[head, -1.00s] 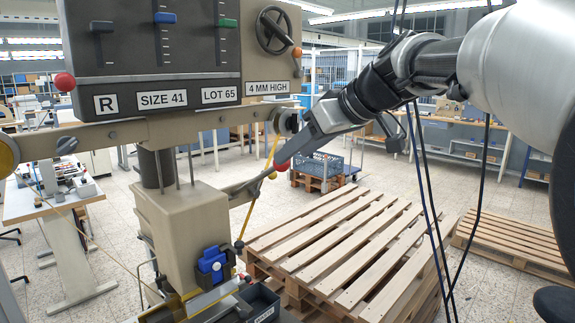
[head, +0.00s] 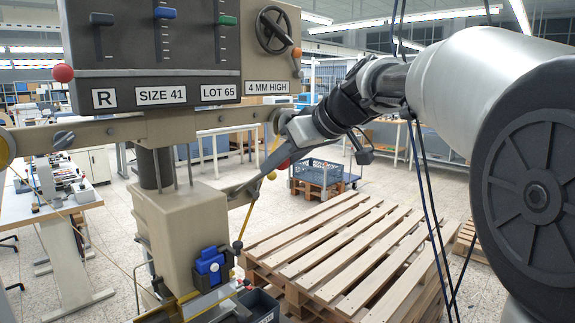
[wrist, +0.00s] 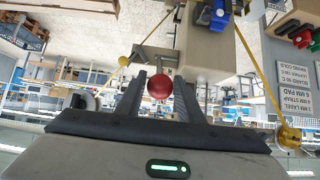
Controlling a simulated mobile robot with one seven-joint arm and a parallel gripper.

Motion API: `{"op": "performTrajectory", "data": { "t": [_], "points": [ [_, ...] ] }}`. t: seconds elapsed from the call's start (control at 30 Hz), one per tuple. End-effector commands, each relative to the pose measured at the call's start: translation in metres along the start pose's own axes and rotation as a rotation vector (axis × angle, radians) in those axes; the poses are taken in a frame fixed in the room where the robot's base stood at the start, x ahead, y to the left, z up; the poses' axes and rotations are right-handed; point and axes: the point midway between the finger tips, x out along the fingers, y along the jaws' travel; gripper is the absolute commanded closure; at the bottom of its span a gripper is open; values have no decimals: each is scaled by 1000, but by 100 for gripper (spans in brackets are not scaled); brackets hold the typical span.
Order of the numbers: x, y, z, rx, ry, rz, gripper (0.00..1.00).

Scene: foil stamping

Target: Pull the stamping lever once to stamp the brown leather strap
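The stamping press (head: 180,225) stands at the left in the head view. Its dark stamping lever (head: 243,187) slants up to the right from the press body and ends in a red ball knob (head: 284,165). My gripper (head: 287,152) is at the knob, partly hiding it. In the wrist view, the red knob (wrist: 159,86) sits between the two dark fingers of my gripper (wrist: 160,80), with narrow gaps seeming to show on both sides. The fingers are apart and not closed on it. I cannot make out the brown leather strap in either view.
Wooden pallets (head: 340,250) are stacked right of the press. A blue crate (head: 318,172) stands behind them. A thin yellow rod (head: 247,218) runs close beside the lever. Another red ball (head: 63,73) is on the panel's left side. Dark cables hang by my arm.

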Motion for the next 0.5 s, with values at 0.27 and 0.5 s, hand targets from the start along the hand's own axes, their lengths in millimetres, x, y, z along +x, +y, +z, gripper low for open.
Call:
{"op": "performTrajectory", "data": {
  "t": [0.27, 0.5],
  "points": [
    [0, 0, 1, 0, 0, 0, 99],
    [6, 0, 21, 0, -2, -1, 99]
  ]
}}
